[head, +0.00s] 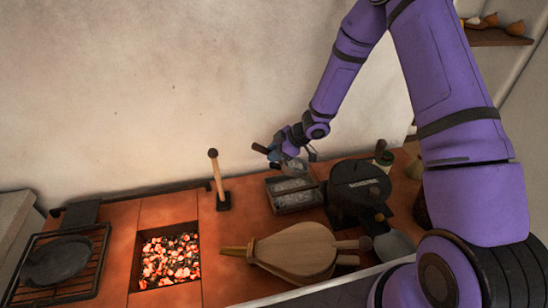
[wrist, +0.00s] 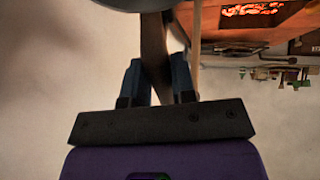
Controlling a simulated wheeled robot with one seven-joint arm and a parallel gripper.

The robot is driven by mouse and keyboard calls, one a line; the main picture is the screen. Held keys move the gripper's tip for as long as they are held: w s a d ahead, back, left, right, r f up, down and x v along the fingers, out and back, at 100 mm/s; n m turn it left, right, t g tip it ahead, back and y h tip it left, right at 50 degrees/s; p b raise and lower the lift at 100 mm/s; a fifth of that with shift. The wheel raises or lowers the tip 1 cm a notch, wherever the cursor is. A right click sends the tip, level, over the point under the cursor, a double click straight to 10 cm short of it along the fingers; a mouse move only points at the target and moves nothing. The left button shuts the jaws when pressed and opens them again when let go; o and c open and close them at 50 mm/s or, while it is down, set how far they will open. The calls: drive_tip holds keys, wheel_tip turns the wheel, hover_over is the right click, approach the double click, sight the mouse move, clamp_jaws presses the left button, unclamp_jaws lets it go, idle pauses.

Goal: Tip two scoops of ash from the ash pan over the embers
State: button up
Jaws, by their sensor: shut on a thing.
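My gripper (head: 281,152) is shut on the handle of a scoop (wrist: 153,48), whose dark handle end points left in the head view. In the wrist view the handle runs between the two fingers, and a grey rounded bowl is cut off at the top edge. The bowl's contents cannot be seen. The ash pan (head: 291,208) is a dark rectangular tray with grey ash, just below my gripper in the head view. The embers (head: 170,260) glow red and orange in a square pit at the left; they also show in the wrist view (wrist: 254,9).
A wooden-handled upright tool (head: 214,172) stands between the pit and the pan. Wooden bellows (head: 298,252) lie in front of the pan. A dark round pot (head: 359,184) stands right of it. A grill rack (head: 80,284) with a black pan is left of the pit.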

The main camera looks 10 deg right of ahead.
drive_tip(key=shift+r+h, duration=0.7)
drive_tip(key=shift+r, duration=0.45)
drive_tip(key=shift+a+r+n+g+h, duration=0.1)
drive_tip(key=shift+r+h, duration=0.3)
drive_tip(key=shift+r, duration=0.8)
drive_tip(key=shift+d+r+n+g+h, duration=0.1)
drive_tip(key=shift+r+h, duration=0.3)
drive_tip(key=shift+r, duration=0.75)
drive_tip(key=shift+a+r+n+g+h, duration=0.1)
drive_tip(key=shift+r+h, duration=0.3)
drive_tip(key=shift+r, duration=1.25)
